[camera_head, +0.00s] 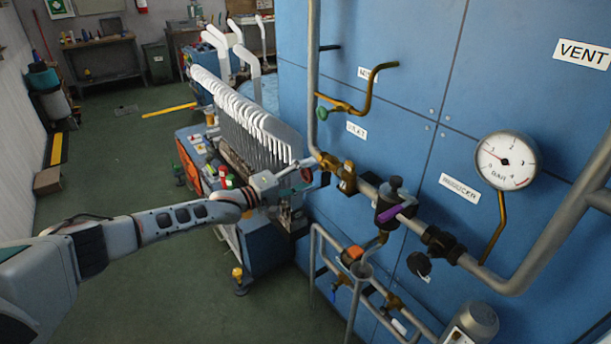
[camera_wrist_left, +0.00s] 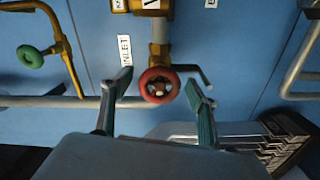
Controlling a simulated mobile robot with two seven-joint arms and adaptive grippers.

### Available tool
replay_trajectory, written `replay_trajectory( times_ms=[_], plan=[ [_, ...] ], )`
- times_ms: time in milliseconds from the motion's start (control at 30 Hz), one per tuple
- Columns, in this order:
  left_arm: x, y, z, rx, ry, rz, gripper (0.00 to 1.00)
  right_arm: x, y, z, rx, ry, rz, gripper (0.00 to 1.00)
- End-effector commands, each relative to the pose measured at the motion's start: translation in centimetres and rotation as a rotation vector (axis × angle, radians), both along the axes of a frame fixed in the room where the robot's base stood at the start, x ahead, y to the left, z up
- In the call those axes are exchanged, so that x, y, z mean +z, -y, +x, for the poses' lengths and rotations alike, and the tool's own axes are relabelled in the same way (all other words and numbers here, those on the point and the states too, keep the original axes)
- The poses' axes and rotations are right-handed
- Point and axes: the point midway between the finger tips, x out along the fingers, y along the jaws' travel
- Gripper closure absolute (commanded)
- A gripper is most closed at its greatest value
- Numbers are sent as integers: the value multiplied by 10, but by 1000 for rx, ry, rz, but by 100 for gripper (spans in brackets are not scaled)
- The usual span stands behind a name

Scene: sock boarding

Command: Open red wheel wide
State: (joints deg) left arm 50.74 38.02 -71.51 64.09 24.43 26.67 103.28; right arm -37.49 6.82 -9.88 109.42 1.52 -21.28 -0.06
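The red wheel (camera_wrist_left: 159,85) is a small round handwheel on a brass valve (camera_wrist_left: 158,55), seen face-on in the left wrist view. In the head view the wheel (camera_head: 306,175) is small and partly hidden by my left gripper (camera_head: 296,167), at the left end of the horizontal pipe. In the left wrist view the two fingers of my left gripper (camera_wrist_left: 160,92) stand apart, one on each side of the wheel. Blue wall and pipe show between fingers and rim, so it looks open and empty. How far the fingertips reach along the wheel is unclear. My right gripper is not in view.
A green handwheel (camera_head: 322,113) sits on a brass pipe above. A valve with a purple lever (camera_head: 397,213) and a pressure gauge (camera_head: 507,160) lie to the right. The rack of white sock boards (camera_head: 250,118) stands close behind my left gripper. Open floor (camera_head: 140,260) lies left.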

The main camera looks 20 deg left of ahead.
Motion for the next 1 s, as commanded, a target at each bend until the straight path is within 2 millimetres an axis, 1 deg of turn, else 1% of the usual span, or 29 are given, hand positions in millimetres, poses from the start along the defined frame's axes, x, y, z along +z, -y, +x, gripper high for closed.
replay_trajectory(
  times_ms=[233,367,467,800,900,1000],
  plan=[
    [0,0,0,0,1,2,41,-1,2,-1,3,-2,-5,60],
    [-1,-5,-6,0,-1,2,41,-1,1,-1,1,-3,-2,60],
    [-1,-13,-16,1,0,3,41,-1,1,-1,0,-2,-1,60],
    [-1,-55,-70,1,-2,3,41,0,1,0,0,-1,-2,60],
    [-1,-64,-81,1,-2,3,41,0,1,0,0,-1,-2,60],
    [-1,-70,-89,0,-1,1,41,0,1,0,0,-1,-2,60]
  ],
)
